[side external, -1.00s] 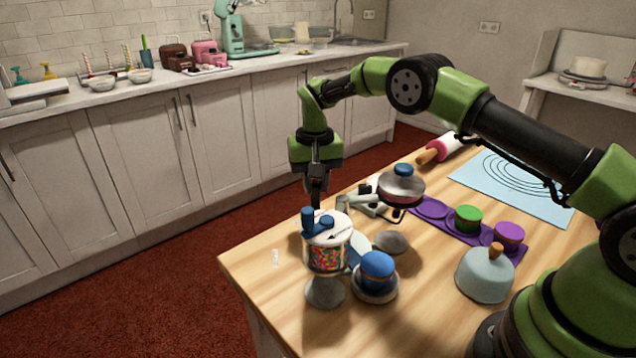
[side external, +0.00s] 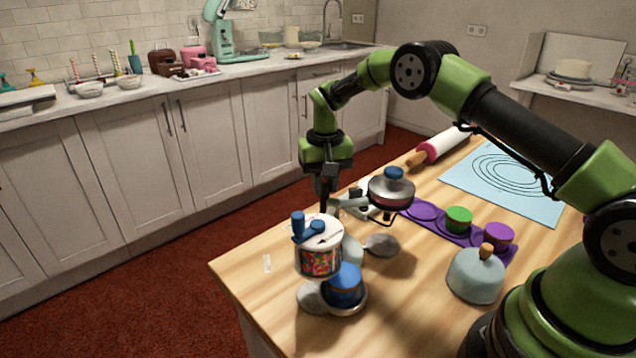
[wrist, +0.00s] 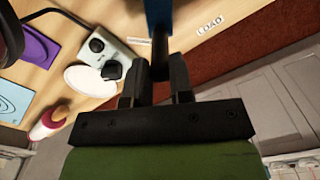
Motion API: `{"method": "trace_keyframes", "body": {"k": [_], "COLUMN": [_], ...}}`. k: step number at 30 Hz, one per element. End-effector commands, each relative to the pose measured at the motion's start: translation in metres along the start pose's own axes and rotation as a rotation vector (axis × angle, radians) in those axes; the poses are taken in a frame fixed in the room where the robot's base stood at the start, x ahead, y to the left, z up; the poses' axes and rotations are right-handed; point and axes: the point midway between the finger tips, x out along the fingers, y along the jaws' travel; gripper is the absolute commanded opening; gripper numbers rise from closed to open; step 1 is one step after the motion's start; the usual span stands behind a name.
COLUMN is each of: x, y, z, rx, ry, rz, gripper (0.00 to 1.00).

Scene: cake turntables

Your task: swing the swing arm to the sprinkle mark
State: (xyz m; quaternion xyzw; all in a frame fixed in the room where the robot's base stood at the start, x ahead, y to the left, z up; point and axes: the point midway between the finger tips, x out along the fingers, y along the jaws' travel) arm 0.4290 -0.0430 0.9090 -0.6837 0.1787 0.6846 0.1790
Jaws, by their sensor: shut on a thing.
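The blue-topped cake (side external: 343,286) sits on a metal saucer (side external: 346,307), which seems to be the swing arm's bearing end. It stands at the front, just below and right of the sprinkle jar (side external: 320,262). The jar is clear, with a white lid and blue pegs. My gripper (side external: 327,203) is behind the jar. In the wrist view my gripper (wrist: 158,85) is shut on a dark upright post (wrist: 160,52), apparently the swing arm's handle. The arm between handle and saucer is mostly hidden by the jar. I cannot make out the sprinkle mark.
A purple tray (side external: 425,212), a pale cloche (side external: 475,277) and a rolling pin (side external: 446,144) are farther right. A LOAD label (wrist: 210,25) lies near the table's left edge.

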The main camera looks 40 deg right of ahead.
Motion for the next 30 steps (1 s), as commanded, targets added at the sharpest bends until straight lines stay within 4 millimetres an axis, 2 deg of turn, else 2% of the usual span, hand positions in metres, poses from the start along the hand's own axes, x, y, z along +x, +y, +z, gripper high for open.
{"method": "trace_keyframes", "body": {"k": [9, 21, 30], "x": [-0.001, -0.001, -0.001], "y": [0.002, 0.026, 0.029], "z": [-0.001, 0.006, 0.007], "rx": [0.000, 0.000, 0.000], "ry": [0.005, 0.005, 0.005], "rz": [0.000, 0.000, 0.000], "gripper": [0.06, 0.06, 0.06]}}
